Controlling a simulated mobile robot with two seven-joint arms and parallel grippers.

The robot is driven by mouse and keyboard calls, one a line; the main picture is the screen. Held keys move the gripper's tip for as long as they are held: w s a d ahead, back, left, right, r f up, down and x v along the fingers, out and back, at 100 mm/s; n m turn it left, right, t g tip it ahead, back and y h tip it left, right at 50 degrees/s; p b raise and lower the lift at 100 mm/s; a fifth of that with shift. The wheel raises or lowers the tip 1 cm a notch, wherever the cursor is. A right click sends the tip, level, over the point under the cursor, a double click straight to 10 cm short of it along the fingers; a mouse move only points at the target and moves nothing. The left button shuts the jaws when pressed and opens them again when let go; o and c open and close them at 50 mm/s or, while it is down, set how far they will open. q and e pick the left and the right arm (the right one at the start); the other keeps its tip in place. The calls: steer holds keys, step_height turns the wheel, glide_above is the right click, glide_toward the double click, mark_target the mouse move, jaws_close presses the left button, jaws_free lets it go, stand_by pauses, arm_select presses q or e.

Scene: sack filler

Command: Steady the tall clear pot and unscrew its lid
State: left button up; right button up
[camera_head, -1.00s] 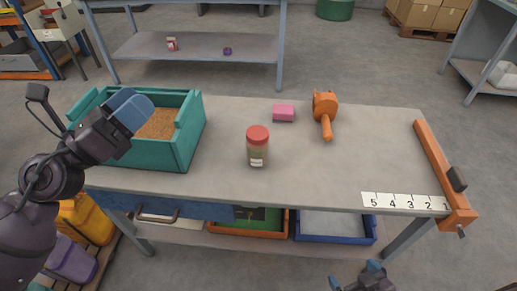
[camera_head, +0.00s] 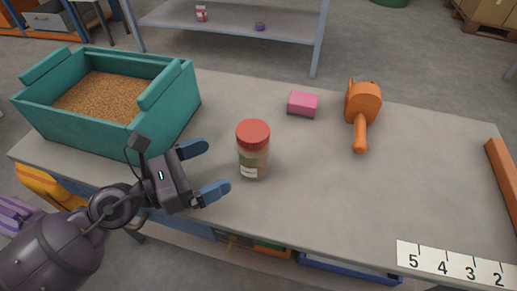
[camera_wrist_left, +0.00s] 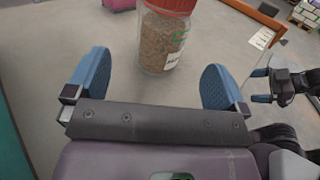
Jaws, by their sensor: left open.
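The tall clear pot (camera_head: 253,160) stands upright on the table, with brown contents and a pale label. Its red lid (camera_head: 253,133) is on top. My left gripper (camera_head: 208,169) is open and empty, just left of the pot, with its blue fingers pointing toward it. In the left wrist view the pot (camera_wrist_left: 160,42) is ahead of and between the two open fingers (camera_wrist_left: 157,85), not touching them; the lid (camera_wrist_left: 172,5) is cut by the top edge. My right gripper (camera_wrist_left: 290,82) shows at the right of the left wrist view, its fingers apart; it is not in the head view.
A teal crate (camera_head: 178,112) of grain stands on the table (camera_head: 330,200) at the left. A pink block (camera_head: 302,103) and an orange tool (camera_head: 362,110) lie behind and right of the pot. A numbered strip (camera_head: 455,264) lies at the front right. The table right of the pot is clear.

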mark_target(237, 153)
arm_select(q)
steer(key=x, duration=0.3)
steer(key=shift+w+d+r+p, duration=0.1)
steer(key=shift+d+r+p, duration=0.15)
steer(key=shift+r+p, duration=0.1)
steer(key=shift+w+d+f, duration=0.15)
steer(key=shift+d, duration=0.2)
steer(key=shift+x, duration=2.55)
steer(key=shift+d, duration=0.1)
arm_select(e)
steer(key=shift+s+d, duration=0.15)
steer(key=shift+s, duration=0.15)
arm_select(q)
steer(key=shift+c, duration=0.4)
steer(key=c, duration=1)
steer(key=shift+o, duration=0.2)
arm_select(e)
steer(key=shift+r, duration=0.1)
steer(key=shift+w+r, duration=0.1)
